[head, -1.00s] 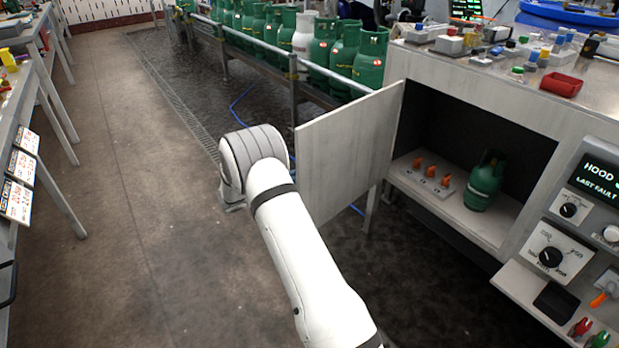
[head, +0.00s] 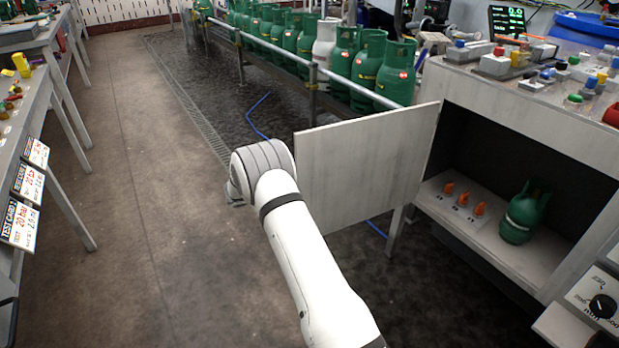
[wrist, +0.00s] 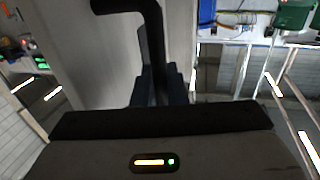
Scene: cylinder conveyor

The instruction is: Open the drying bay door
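The drying bay door (head: 365,165) is a pale panel. It stands swung out from the bay (head: 500,160), whose opening is uncovered. Inside the bay a green cylinder (head: 525,212) stands on the floor. My gripper is hidden in the head view behind my arm and the door. In the wrist view a black bar handle (wrist: 152,30) runs down between the dark fingers of my gripper (wrist: 160,85), which look closed around it. The pale door surface (wrist: 95,60) lies to the left of the handle there.
A conveyor rail (head: 265,58) with several green cylinders and one white one runs behind the door. A bench (head: 40,90) with test cards stands at the left. Small orange-topped fittings (head: 463,198) sit inside the bay. The floor (head: 170,200) at left of my arm is clear.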

